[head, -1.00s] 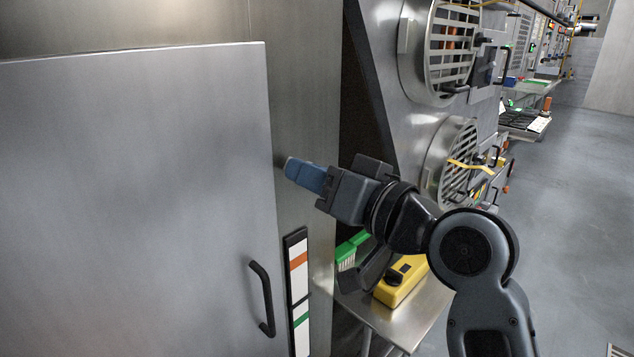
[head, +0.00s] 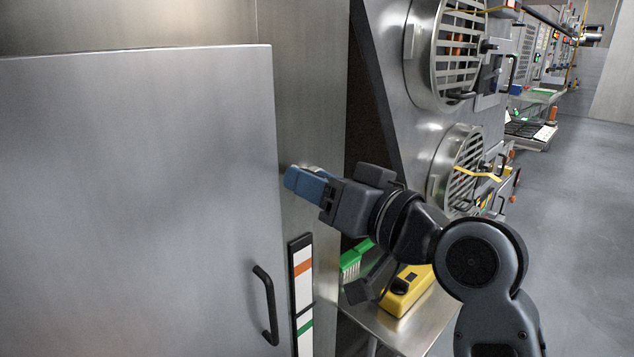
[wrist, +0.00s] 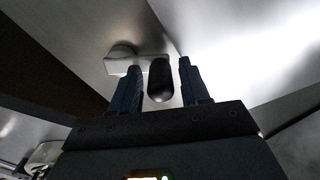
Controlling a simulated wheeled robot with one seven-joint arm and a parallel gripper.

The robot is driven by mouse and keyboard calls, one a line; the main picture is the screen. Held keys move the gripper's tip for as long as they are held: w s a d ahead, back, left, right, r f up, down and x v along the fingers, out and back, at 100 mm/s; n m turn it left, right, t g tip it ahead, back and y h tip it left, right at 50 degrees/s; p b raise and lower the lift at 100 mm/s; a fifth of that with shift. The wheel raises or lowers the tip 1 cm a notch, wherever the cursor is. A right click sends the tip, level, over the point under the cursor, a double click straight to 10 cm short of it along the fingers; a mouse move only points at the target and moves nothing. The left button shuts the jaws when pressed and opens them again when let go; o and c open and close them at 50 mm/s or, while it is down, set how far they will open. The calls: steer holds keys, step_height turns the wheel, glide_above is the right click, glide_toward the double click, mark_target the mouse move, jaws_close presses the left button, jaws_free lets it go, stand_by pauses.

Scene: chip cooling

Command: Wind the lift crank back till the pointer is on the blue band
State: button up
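The lift crank shows in the wrist view, with a pale metal arm (wrist: 122,65) and a black handle (wrist: 161,82). My gripper (wrist: 158,63) is open, its two blue fingers on either side of the handle with gaps visible. In the head view my gripper (head: 290,178) is at the steel cabinet's side, right of the door edge; a bit of metal shows behind the fingers, and the handle is hidden. The upright gauge (head: 302,290) has a white scale with an orange band and a green band. A thin dark line crosses it just above the green. No blue band is visible; the bottom is cut off.
A large steel door (head: 140,200) with a black handle (head: 266,305) fills the left. Below my arm a metal table (head: 400,325) holds a yellow box (head: 407,290) and a green brush (head: 349,262). Round grilles (head: 455,50) stand behind. Floor at right is clear.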

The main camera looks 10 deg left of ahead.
steer(key=shift+o, duration=0.5)
steer(key=shift+d, duration=0.15)
steer(key=shift+s+d, duration=0.25)
steer(key=shift+d, duration=0.05)
steer(key=v, duration=0.7)
